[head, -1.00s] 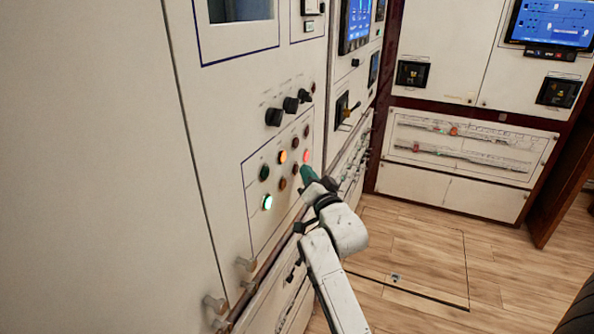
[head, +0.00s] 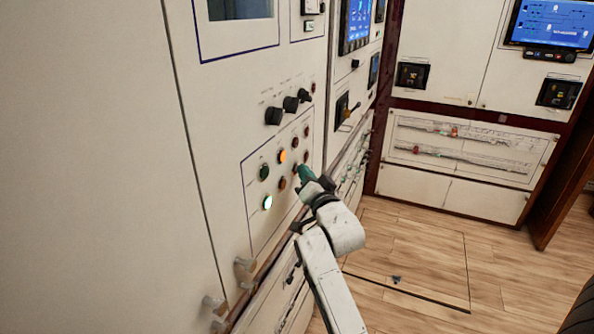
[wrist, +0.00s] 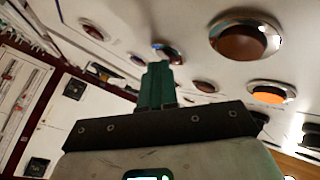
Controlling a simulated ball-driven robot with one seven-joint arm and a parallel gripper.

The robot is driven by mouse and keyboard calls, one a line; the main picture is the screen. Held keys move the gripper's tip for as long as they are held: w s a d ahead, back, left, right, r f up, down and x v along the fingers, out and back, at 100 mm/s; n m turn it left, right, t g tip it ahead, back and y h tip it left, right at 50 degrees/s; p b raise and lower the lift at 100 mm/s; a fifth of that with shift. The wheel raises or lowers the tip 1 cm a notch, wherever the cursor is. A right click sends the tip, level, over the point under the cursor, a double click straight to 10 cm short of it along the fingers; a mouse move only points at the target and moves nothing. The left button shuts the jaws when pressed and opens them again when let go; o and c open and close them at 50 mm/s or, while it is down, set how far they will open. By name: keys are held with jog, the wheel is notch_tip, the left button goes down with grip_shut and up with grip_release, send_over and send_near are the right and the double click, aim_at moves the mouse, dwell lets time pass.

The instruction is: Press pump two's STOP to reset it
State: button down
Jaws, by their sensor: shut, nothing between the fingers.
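The white cabinet front holds an outlined button panel (head: 252,222) with rows of round buttons. Its labels are too small to read, so I cannot tell which is pump two's STOP. My gripper (head: 303,170) has green fingers, shut and empty, at the right side of the panel. A dark reddish button (head: 306,157) is just above the fingertips. In the wrist view the fingers (wrist: 158,68) reach up to a metal-rimmed button (wrist: 170,51) and overlap its lower edge. I cannot tell whether they touch it.
A lit orange button (head: 282,157), a dark green button (head: 264,173) and a lit green button (head: 267,203) are to the left. Black rotary knobs (head: 290,104) stick out above. Wooden floor (head: 410,240) is clear at right.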

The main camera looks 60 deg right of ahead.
jog(key=shift+s, duration=0.1)
jog(key=shift+s+p, duration=0.7)
jog(key=shift+p, duration=0.05)
jog(key=shift+s+d, duration=0.1)
jog(key=shift+s+d+p, duration=0.15)
jog(key=shift+s+p, duration=1.1)
jog(key=shift+s, duration=1.2)
